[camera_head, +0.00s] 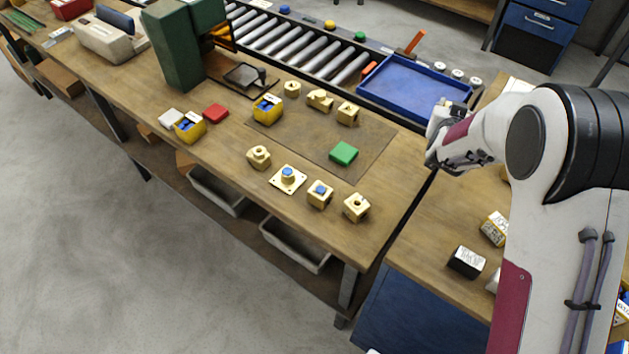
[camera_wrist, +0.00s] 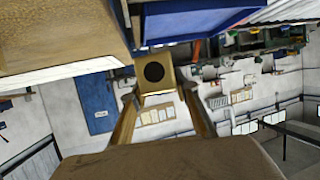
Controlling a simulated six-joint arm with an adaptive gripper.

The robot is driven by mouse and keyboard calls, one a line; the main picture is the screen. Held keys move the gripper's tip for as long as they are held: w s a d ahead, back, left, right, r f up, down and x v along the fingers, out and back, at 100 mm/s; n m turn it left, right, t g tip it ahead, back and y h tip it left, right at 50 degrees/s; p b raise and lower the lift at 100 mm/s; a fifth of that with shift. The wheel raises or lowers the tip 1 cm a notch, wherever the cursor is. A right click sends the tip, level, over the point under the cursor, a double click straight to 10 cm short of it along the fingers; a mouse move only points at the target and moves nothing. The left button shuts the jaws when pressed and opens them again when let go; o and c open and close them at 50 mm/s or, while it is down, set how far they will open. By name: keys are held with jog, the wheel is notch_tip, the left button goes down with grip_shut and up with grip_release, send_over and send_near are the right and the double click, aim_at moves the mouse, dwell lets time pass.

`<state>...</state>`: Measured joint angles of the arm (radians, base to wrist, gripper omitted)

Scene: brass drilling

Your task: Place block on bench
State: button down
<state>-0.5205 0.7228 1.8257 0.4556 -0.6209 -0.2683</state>
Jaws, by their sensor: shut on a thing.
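A brass block (camera_wrist: 152,72) with a round dark hole in its face sits between the fingers of my gripper (camera_wrist: 160,98) in the wrist view. My gripper is shut on it. In the head view my gripper (camera_head: 441,160) is near the right end of the wooden bench (camera_head: 395,190), above the gap beside the second table. The held block cannot be made out there. Similar brass blocks stand on the bench, including one with a hole (camera_head: 356,207) near the front and one on the brown mat (camera_head: 348,113).
A blue tray (camera_head: 412,88) lies behind the bench beside a roller conveyor (camera_head: 290,45). Boxes (camera_head: 466,262) stand on the right table. The bench's right front is clear.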

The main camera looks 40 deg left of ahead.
jog(key=s+a+n+g+y, duration=0.2)
jog(key=s+a+n+y, duration=0.1)
jog(key=s+a, duration=0.8)
jog(key=s+a+f+n+g+y, duration=0.1)
jog(key=s+a+n+g+y, duration=0.2)
jog(key=s+a, duration=0.9)
jog(key=s+a+f+n+g+y, duration=0.1)
jog(key=s+a, duration=1)
jog(key=a, duration=1.3)
jog(key=n+g+y, duration=0.1)
jog(key=n+y, duration=0.1)
jog(key=n, duration=0.1)
jog(key=shift+s+n+g, duration=0.15)
jog(key=shift+n+g, duration=0.15)
jog(key=shift+f, duration=0.1)
jog(key=shift+f, duration=3)
jog(key=shift+f, duration=1.85)
jog(key=shift+f, duration=0.1)
